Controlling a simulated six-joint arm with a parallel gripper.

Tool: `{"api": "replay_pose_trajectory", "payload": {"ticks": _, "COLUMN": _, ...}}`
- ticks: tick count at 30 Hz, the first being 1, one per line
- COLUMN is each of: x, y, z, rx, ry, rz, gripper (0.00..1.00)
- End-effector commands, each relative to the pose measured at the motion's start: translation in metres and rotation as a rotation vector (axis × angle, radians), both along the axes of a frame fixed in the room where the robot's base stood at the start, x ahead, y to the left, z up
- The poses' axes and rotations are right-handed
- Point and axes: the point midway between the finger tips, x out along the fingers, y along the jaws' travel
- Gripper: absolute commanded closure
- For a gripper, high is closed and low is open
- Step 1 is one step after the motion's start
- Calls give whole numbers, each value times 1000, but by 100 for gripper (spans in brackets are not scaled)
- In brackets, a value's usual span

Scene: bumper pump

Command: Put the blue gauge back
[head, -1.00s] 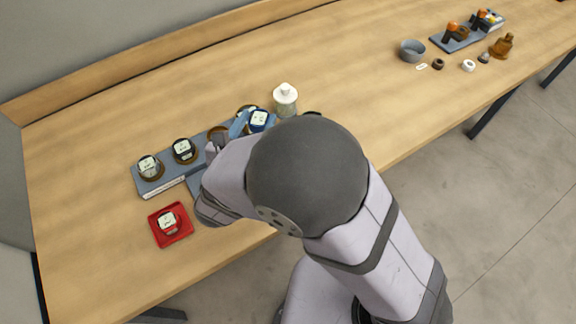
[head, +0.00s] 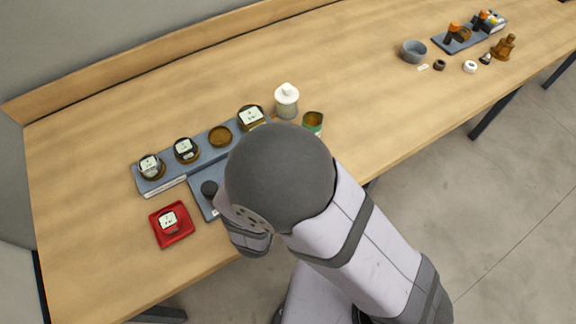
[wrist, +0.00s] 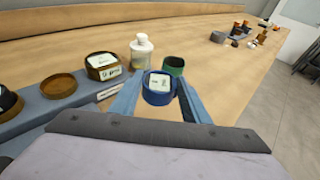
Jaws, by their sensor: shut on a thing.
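The blue gauge (wrist: 158,86), with a white face, is between the blue fingers of my gripper (wrist: 160,92) in the wrist view. My gripper is shut on it and appears to hold it above the table. In the head view my arm hides the gauge and fingers. The grey rack (head: 177,180) holds two dark gauges (head: 151,166) (head: 186,150) at its left and a brown-rimmed gauge (head: 251,117) at its right. Between them is an empty brown round seat (head: 220,136), also seen in the wrist view (wrist: 58,85), left of my gripper.
A red tray (head: 187,234) with another gauge (head: 168,220) lies in front of the rack. A grey plate (head: 205,205) with a black knob (head: 209,188) is beside my arm. A white-capped bottle (head: 287,102) and green can (head: 313,122) stand behind. More items stand far right.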

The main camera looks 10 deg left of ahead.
Motion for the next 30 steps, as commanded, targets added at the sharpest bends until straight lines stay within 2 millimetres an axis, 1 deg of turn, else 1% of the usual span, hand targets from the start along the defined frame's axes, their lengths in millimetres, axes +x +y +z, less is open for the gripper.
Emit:
{"api": "replay_pose_trajectory", "payload": {"ticks": 1, "x": 0, "y": -1, "z": -8, "rx": -6, "ry": 1, "rz": 0, "gripper": 88}}
{"api": "replay_pose_trajectory", "payload": {"ticks": 3, "x": 0, "y": -1, "z": -17, "rx": -5, "ry": 0, "rz": 0, "gripper": 88}}
{"api": "replay_pose_trajectory", "payload": {"ticks": 9, "x": 0, "y": 0, "z": -37, "rx": -2, "ry": -1, "rz": 0, "gripper": 88}}
{"api": "replay_pose_trajectory", "payload": {"ticks": 12, "x": 0, "y": 0, "z": -42, "rx": 0, "ry": -1, "rz": -1, "gripper": 88}}
{"api": "replay_pose_trajectory", "payload": {"ticks": 20, "x": 0, "y": 0, "z": -46, "rx": 0, "ry": -1, "rz": 0, "gripper": 88}}
{"api": "replay_pose_trajectory", "payload": {"ticks": 30, "x": 0, "y": 0, "z": -76, "rx": -2, "ry": -2, "rz": 1, "gripper": 88}}
